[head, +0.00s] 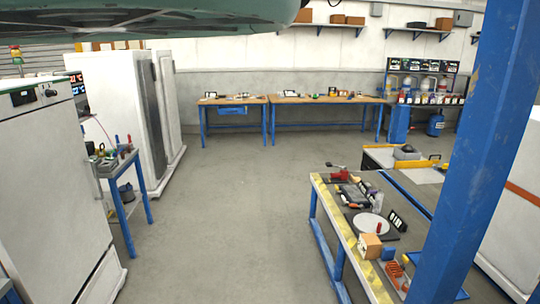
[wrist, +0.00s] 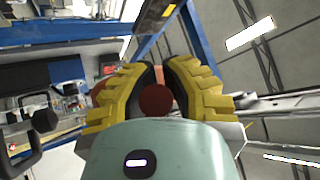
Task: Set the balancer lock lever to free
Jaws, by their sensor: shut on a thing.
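In the wrist view, my gripper (wrist: 163,78) has its two yellow ribbed fingers closed around a dark red round knob (wrist: 156,100). A thin reddish stem shows between the fingertips above the knob. I take this to be the balancer lock lever; the fingers hide most of it and its markings, so I cannot tell which position it is in. Another dark red rounded part (wrist: 98,89) shows partly behind the left finger. Neither my gripper nor the lever can be made out in the head view.
In the head view, a blue post (head: 477,150) stands close on the right. Beside it is a workbench (head: 334,222) with tools, a round plate and boxes. White cabinets (head: 45,180) and a small blue stand (head: 125,190) are on the left. The grey floor between is clear.

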